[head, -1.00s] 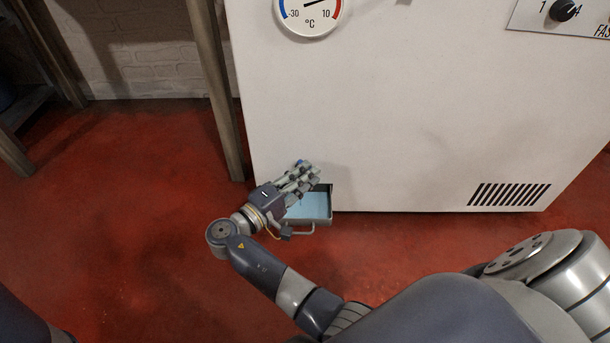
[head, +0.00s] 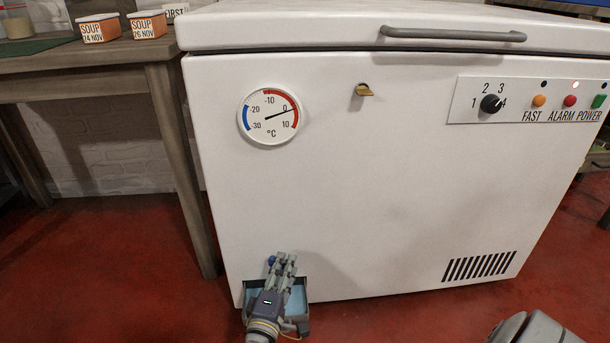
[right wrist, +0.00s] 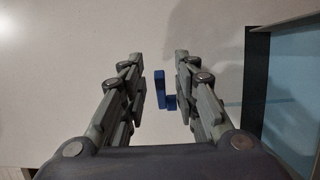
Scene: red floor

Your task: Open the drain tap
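The drain tap is a small blue handle (right wrist: 160,90) low on the front of the white chest freezer (head: 360,190). In the right wrist view it shows between the two finger rows of my right gripper (right wrist: 155,60), with a gap on each side. In the head view a bit of blue (head: 271,260) shows beside the fingertips of the right gripper (head: 282,260). The gripper is open and empty. The hand hides part of the tap and of the tray (head: 305,311).
The grey tray holds light blue water and stands at the freezer's lower left, right of the fingers in the wrist view (right wrist: 255,85). A wooden table (head: 180,170) with soup boxes (head: 100,30) stands at the left. Red floor (head: 110,270) is clear in front.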

